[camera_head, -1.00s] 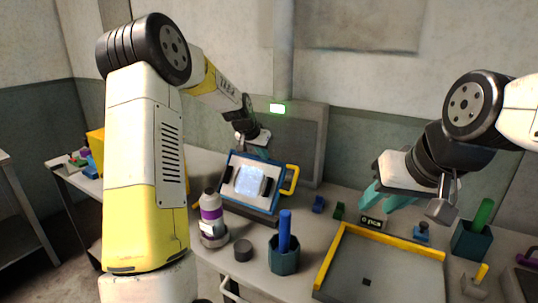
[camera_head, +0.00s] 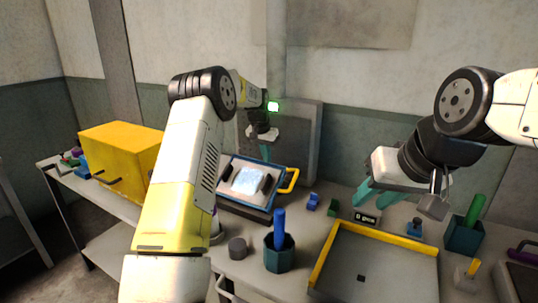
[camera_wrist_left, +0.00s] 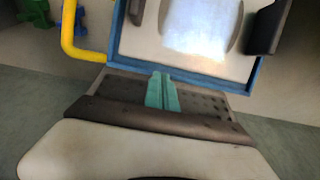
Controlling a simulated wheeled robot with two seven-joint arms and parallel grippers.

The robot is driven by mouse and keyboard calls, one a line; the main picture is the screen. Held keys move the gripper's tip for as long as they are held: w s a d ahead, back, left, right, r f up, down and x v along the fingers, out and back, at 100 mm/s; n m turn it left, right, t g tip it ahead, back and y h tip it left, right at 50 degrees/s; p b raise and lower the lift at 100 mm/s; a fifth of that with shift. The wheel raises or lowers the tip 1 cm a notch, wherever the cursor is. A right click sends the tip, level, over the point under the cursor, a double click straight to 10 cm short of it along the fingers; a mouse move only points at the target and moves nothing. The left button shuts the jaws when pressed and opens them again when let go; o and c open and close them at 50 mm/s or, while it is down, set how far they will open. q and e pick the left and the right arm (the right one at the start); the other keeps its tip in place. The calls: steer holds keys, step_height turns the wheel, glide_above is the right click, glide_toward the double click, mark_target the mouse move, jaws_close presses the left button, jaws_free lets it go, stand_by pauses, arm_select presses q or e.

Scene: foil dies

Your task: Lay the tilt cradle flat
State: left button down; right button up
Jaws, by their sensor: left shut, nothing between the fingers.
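The tilt cradle (camera_head: 236,161) is a blue-framed plate with a pale shiny panel, dark side pads and a yellow handle (camera_head: 291,180) on its right. It leans at a low angle over its dark base; I cannot tell whether it is fully flat. The blue frame also shows in the left wrist view (camera_wrist_left: 190,68). My left gripper (camera_head: 265,153) is shut and empty, just behind the cradle's far edge; its teal fingers (camera_wrist_left: 162,90) show close to the frame, contact unclear. My right gripper (camera_head: 379,196) is open and empty above the bench, behind the yellow-edged tray.
The yellow-edged tray (camera_head: 318,262) lies at the front right. A dark teal cup (camera_head: 280,258) with a blue rod and a dark round piece (camera_head: 237,248) stand before the cradle. A yellow box (camera_head: 120,152) stands at left. My left arm hides part of the bench.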

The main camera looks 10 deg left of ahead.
arm_select(q)
steer(key=shift+w+d+f, duration=0.3)
steer(key=shift+w+f, duration=0.45)
steer(key=shift+f, duration=0.55)
steer(key=shift+w+d+f, duration=0.3)
steer(key=shift+w+f, duration=0.45)
steer(key=shift+f, duration=0.55)
steer(key=shift+w+d+f, duration=0.3)
steer(key=shift+w+f, duration=0.45)
steer(key=shift+f, duration=0.55)
steer(key=shift+x, duration=1)
steer(key=shift+f, duration=0.15)
